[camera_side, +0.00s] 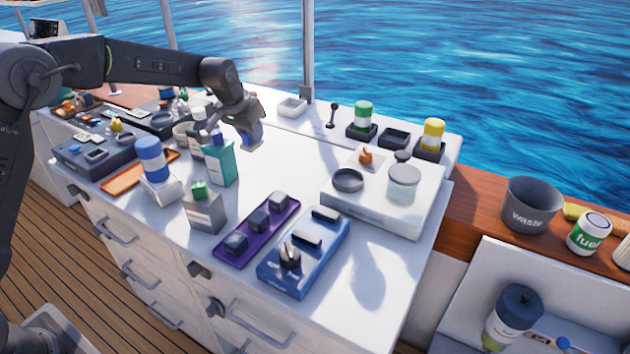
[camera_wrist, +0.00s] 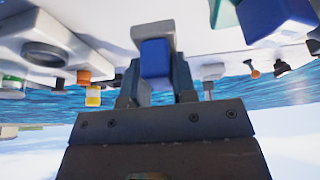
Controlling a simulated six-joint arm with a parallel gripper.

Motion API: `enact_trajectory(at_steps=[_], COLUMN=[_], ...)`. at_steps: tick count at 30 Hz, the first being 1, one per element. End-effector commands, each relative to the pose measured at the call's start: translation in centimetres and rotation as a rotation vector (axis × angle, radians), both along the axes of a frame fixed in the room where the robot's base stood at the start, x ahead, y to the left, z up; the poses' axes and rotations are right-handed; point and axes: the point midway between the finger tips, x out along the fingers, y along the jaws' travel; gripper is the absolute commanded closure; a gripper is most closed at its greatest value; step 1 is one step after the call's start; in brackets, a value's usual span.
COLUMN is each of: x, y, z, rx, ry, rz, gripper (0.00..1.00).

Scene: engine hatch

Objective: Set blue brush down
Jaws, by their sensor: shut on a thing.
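My gripper (camera_side: 241,108) is above the white counter, left of its middle, in the side view. In the wrist view my gripper (camera_wrist: 156,88) is shut on the blue brush (camera_wrist: 155,57), whose blue body sits between the fingers with a light grey end beyond. In the side view the brush (camera_side: 252,134) is small and mostly hidden by the gripper. It seems to be above the counter and just beside the teal box; whether it touches anything cannot be told.
A teal box (camera_side: 220,165) and a blue-capped bottle (camera_side: 152,160) stand left of the gripper. A purple tray (camera_side: 257,231) and a blue tray (camera_side: 303,260) lie in front. A white unit (camera_side: 375,211) stands right. The counter's middle (camera_side: 285,165) is clear.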

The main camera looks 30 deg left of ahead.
Motion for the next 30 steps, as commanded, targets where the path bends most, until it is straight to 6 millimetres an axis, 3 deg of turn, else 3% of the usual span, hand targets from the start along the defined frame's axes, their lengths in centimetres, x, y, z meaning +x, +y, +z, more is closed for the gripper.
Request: enact_trajectory(at_steps=[4,7,15,21,30], x=[-0.2,-0.4,-3.0,-5.6,-7.1], y=[-1.0,-3.6,-15.2,-21.8,-26.3], z=[0.1,0.0,0.1,0.4,-0.5], rx=[-0.002,-0.004,-0.013,-0.015,-0.013], ry=[0.001,0.002,0.008,0.014,0.02], rz=[-0.047,-0.16,-0.696,-1.033,-1.194], gripper=[1.0,1.0,1.0,1.0,1.0])
